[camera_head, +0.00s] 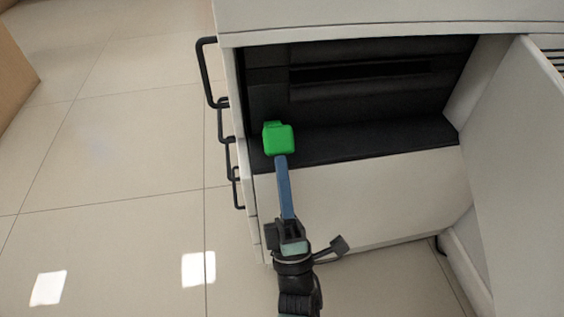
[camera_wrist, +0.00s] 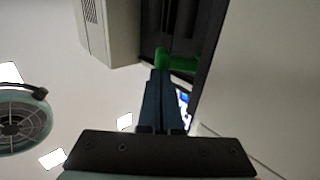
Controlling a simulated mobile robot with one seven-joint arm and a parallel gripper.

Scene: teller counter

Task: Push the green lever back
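The bright green lever (camera_head: 279,138) stands at the left front of the dark recess in the white cabinet. In the wrist view the green lever (camera_wrist: 180,63) shows just beyond the fingertips, against the dark recess. My gripper (camera_head: 280,160) reaches up from below, its long blue fingers together with no gap visible. In the wrist view my gripper (camera_wrist: 160,74) also looks shut and empty. The fingertips are right at the lever's near side; I cannot tell whether they touch it. The lever's lower part is hidden.
The white cabinet (camera_head: 370,195) surrounds the black recess (camera_head: 375,98), which has a horizontal slot at its back. Black handles (camera_head: 204,75) stick out along the cabinet's left side. A white panel (camera_head: 515,150) stands at the right. The tiled floor (camera_head: 110,140) on the left is clear.

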